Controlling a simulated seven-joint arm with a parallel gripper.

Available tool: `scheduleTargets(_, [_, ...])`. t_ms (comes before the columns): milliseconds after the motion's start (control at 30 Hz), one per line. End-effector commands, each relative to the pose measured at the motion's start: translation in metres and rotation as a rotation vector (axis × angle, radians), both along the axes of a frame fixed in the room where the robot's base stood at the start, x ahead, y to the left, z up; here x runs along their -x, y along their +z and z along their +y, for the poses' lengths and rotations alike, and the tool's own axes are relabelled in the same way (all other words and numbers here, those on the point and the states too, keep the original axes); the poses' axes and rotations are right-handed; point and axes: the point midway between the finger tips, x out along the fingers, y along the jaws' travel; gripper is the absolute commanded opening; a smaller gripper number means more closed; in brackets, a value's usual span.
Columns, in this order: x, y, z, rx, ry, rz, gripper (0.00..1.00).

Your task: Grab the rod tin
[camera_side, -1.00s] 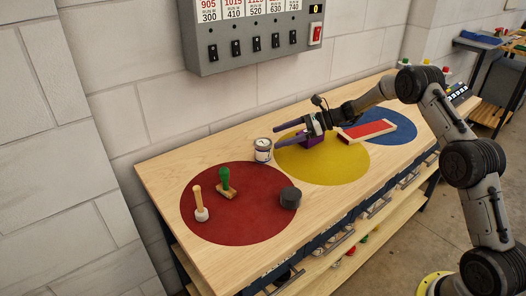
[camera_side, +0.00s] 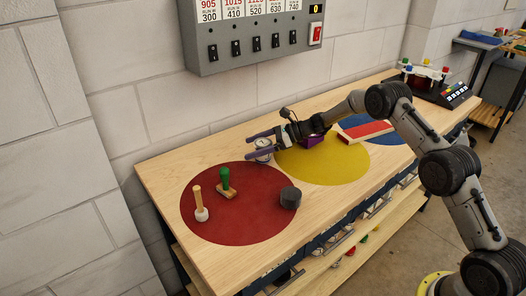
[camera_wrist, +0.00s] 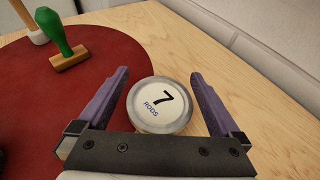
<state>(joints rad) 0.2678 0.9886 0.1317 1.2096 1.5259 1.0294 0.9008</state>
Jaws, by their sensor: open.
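The rod tin (camera_wrist: 159,104) is a small round can with a metal rim and a pale lid marked "7 RODS". In the side view the tin (camera_side: 263,144) stands on the bench by the edges of the red and yellow circles, partly hidden by my gripper. My gripper (camera_wrist: 160,84) is open, with one purple finger on each side of the tin in the wrist view. Both fingers look apart from the tin's rim. In the side view my gripper (camera_side: 259,143) is at the tin; its exact height over the bench is hard to tell.
A green-handled stamp (camera_side: 226,184), a wooden mallet (camera_side: 200,204) and a dark round block (camera_side: 290,197) stand on the red circle (camera_side: 240,225). A purple object (camera_side: 313,140) sits on the yellow circle (camera_side: 345,165). A red-topped wooden block (camera_side: 366,131) lies to the right. The wall is behind.

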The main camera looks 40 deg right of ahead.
Motion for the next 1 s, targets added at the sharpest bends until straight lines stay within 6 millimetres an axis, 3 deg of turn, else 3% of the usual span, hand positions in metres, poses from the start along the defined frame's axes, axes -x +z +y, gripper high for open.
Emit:
scheduleTargets(67, [0.0, 0.0, 0.0, 0.0, 0.0, 0.0, 1.0])
scheduleTargets(567, [0.001, 0.0, -0.001, -0.001, 0.0, 0.001, 0.12])
scheduleTargets(1000, [0.0, 0.01, -0.001, -0.001, 0.0, -0.002, 0.1])
